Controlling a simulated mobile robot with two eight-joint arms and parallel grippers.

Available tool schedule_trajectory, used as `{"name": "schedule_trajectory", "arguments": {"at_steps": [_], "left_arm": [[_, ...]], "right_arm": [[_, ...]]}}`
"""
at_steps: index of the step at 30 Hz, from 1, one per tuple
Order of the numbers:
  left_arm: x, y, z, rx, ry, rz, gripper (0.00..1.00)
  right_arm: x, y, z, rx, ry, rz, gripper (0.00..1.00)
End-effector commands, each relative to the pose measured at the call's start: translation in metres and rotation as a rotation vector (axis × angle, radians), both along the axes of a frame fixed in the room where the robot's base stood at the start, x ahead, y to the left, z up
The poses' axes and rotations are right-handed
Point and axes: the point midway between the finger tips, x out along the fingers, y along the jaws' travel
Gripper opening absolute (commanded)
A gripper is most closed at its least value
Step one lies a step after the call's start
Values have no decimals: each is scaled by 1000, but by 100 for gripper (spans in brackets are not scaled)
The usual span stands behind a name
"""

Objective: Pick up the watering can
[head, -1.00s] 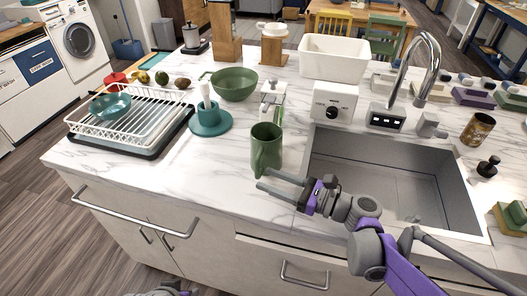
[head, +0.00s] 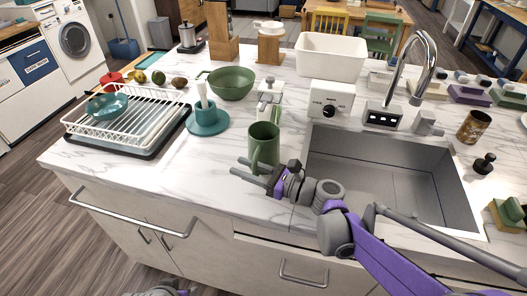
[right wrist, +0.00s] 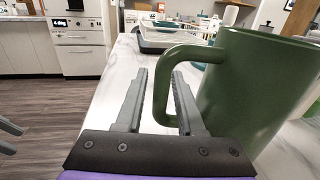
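The only can-like thing by my right gripper is a green, mug-shaped vessel (head: 264,143) with a loop handle, upright on the marble counter left of the sink. It fills the right side of the right wrist view (right wrist: 255,90). My right gripper (head: 236,168) is open at its near left side. In the right wrist view, the upright part of the handle (right wrist: 160,90) lies between the two parted fingers (right wrist: 160,75). Contact with the fingers is unclear. A grey part, likely of my left gripper (head: 163,291), shows at the head view's bottom edge; its fingers are unclear.
The sink (head: 390,175) is right of the vessel, with a faucet (head: 415,70) behind. A teal holder (head: 208,119), a green bowl (head: 231,84) and a dish rack (head: 128,115) stand left and behind. The counter's front left is clear.

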Motion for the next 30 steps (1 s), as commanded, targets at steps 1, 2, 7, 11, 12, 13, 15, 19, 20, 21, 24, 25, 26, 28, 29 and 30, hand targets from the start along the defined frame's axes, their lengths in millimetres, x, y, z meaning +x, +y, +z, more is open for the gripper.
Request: {"name": "schedule_trajectory", "arguments": {"at_steps": [1, 2, 7, 11, 12, 13, 15, 19, 20, 21, 24, 25, 26, 28, 29, 30], "left_arm": [[0, 0, 0, 0, 0, 0, 47], [0, 0, 0, 0, 0, 0, 47], [0, 0, 0, 0, 0, 0, 47], [0, 0, 0, 0, 0, 0, 47], [0, 0, 0, 0, 0, 0, 47], [0, 0, 0, 0, 0, 0, 47], [0, 0, 0, 0, 0, 0, 47], [0, 0, 0, 0, 0, 0, 47], [0, 0, 0, 0, 0, 0, 47], [0, 0, 0, 0, 0, 0, 47], [0, 0, 0, 0, 0, 0, 47], [0, 0, 0, 0, 0, 0, 47], [0, 0, 0, 0, 0, 0, 47], [0, 0, 0, 0, 0, 0, 47], [0, 0, 0, 0, 0, 0, 47], [0, 0, 0, 0, 0, 0, 47]], "right_arm": [[0, 0, 0, 0, 0, 0, 27], [0, 0, 0, 0, 0, 0, 21], [0, 0, 0, 0, 0, 0, 0], [0, 0, 0, 0, 0, 0, 0], [0, 0, 0, 0, 0, 0, 0], [0, 0, 0, 0, 0, 0, 0], [0, 0, 0, 0, 0, 0, 0], [0, 0, 0, 0, 0, 0, 0], [0, 0, 0, 0, 0, 0, 0], [0, 0, 0, 0, 0, 0, 0], [0, 0, 0, 0, 0, 0, 0], [0, 0, 0, 0, 0, 0, 0], [0, 0, 0, 0, 0, 0, 0], [0, 0, 0, 0, 0, 0, 0], [0, 0, 0, 0, 0, 0, 0], [0, 0, 0, 0, 0, 0, 0]]}}
